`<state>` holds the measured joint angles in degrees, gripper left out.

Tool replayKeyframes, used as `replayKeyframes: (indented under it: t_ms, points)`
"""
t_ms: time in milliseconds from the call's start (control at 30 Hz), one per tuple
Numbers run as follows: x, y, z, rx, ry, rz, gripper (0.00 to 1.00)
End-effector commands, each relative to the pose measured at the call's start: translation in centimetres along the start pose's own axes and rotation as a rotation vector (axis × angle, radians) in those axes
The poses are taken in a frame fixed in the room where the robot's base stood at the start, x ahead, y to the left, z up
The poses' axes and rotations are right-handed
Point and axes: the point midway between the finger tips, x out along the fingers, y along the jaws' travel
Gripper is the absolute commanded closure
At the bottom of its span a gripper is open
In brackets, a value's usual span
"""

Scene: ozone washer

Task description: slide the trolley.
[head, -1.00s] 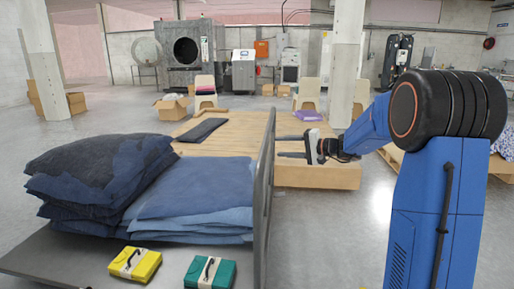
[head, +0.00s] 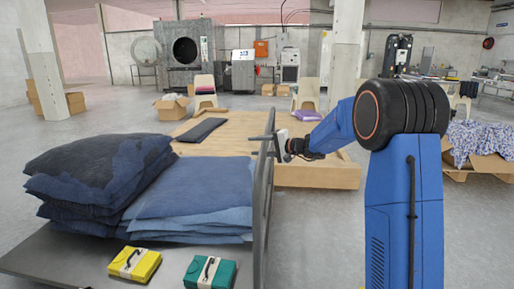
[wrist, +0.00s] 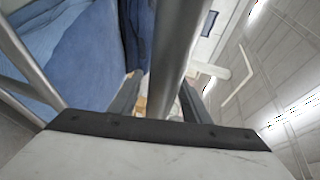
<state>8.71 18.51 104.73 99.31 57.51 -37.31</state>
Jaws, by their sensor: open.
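The trolley (head: 60,262) is a grey flat platform with an upright tubular handle frame (head: 262,215) on its right side. It carries stacks of folded blue denim (head: 195,205). My gripper (head: 266,142) is at the top of the handle frame, reaching in from the right. In the wrist view, a grey handle bar (wrist: 176,50) passes between the two open fingers (wrist: 158,95). The fingers stand on either side of the bar and are not closed on it. Whether they touch it cannot be told.
A yellow case (head: 135,263) and a green case (head: 210,272) lie on the trolley's front. A low wooden platform (head: 320,176) stands just behind the handle. A cardboard box with patterned cloth (head: 480,160) is at right. Grey floor is clear between.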

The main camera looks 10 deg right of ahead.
Motion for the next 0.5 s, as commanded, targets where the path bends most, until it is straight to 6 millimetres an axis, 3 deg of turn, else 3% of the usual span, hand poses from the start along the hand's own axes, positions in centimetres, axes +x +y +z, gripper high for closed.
replayKeyframes:
  t_ms: [167, 333, 500]
  points:
    - [-0.02, 0.01, 0.00, 0.000, 0.000, 0.000, 0.59]
    - [-0.03, 0.02, 0.00, 0.000, 0.000, 0.000, 1.00]
    - [-0.11, 0.05, -0.03, 0.000, 0.000, 0.000, 1.00]
